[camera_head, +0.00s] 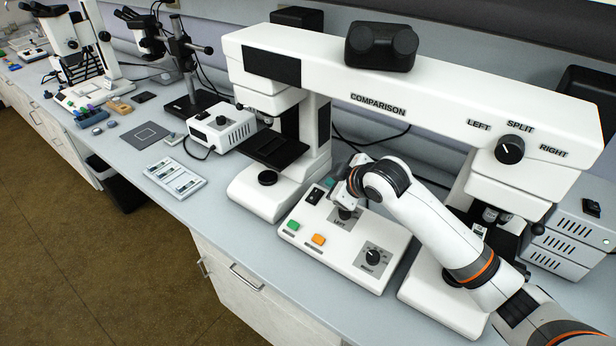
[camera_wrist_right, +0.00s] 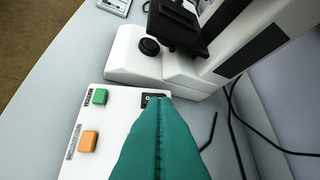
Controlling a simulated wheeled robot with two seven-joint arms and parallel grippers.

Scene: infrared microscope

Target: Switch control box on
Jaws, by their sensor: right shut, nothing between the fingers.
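The control box (camera_head: 348,252) is a white sloped panel on the bench between the two microscope stands. It carries a green button, an orange button, two black knobs marked LEFT and RIGHT, and a black rocker switch (camera_head: 314,196) near its back left corner. My right gripper (camera_head: 330,184) is over the back of the box, just right of the switch. In the right wrist view its teal fingers (camera_wrist_right: 158,105) are shut together and empty, their tips at the switch (camera_wrist_right: 150,99), partly covering it. I cannot tell whether they touch it. My left gripper is not in view.
The comparison microscope's white bridge (camera_head: 420,85) spans above the box, with its left stand (camera_head: 265,195) close beside it. A grey ventilated unit (camera_head: 570,240) stands at the right. A slide tray (camera_head: 175,177) and a small white box (camera_head: 222,128) are at the left.

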